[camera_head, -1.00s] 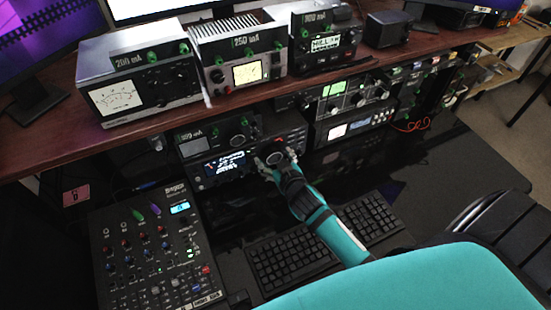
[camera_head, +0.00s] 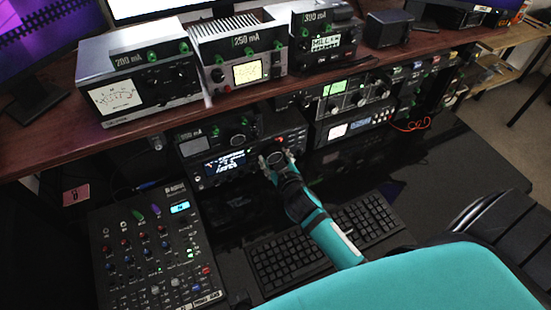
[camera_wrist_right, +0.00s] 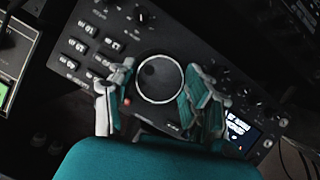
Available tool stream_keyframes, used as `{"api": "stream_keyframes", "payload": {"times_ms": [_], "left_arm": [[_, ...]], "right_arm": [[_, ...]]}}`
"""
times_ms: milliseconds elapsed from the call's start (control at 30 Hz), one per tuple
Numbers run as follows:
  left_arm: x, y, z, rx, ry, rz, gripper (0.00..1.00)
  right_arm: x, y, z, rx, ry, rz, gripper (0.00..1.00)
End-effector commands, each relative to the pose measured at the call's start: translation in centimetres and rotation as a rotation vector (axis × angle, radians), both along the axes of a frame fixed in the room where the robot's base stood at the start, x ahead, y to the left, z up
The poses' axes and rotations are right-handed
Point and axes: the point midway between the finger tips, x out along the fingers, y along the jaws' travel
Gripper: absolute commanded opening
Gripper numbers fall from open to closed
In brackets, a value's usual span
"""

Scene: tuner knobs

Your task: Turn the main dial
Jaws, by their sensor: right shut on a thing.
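The main dial (camera_wrist_right: 160,78) is a large round black knob with a pale rim on the front of a black radio. In the head view the radio (camera_head: 205,172) stands under the shelf with its display lit, and my gripper partly covers the dial. My right gripper (camera_head: 277,160) reaches the radio's front. In the right wrist view its two teal-and-grey fingers (camera_wrist_right: 159,85) sit on opposite sides of the dial, shut on it. The contact points are hard to make out. My left gripper is not in view.
A mixer (camera_head: 150,245) with small knobs stands at the front left. The wooden shelf (camera_head: 225,108) with several meter boxes hangs over the radio. Smaller knobs and buttons surround the dial. A black chair (camera_head: 500,225) is at the right.

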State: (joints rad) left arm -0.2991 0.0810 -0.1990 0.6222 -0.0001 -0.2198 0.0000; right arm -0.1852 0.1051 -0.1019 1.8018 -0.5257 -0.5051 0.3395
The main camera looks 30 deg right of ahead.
Motion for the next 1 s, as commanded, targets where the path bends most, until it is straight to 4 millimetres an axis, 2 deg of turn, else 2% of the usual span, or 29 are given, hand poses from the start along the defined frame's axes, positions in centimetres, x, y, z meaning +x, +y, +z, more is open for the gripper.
{"api": "stream_keyframes", "payload": {"times_ms": [100,133,300,667,767,1000], "left_arm": [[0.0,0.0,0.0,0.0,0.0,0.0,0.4],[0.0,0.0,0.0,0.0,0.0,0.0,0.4],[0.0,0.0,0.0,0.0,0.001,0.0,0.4],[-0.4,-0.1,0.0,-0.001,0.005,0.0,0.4],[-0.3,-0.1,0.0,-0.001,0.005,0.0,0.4],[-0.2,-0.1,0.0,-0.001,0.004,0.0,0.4]], "right_arm": [[0.0,0.0,0.0,0.002,0.001,0.0,0.18],[0.0,0.0,0.0,0.002,0.001,0.0,0.52],[0.0,0.0,0.0,0.002,0.0,0.0,0.74],[-0.6,0.1,0.2,0.003,0.001,0.001,0.74],[-1.9,0.4,0.6,0.004,0.001,0.0,0.74],[-6.6,1.2,2.5,0.005,0.003,-0.001,0.74]]}}
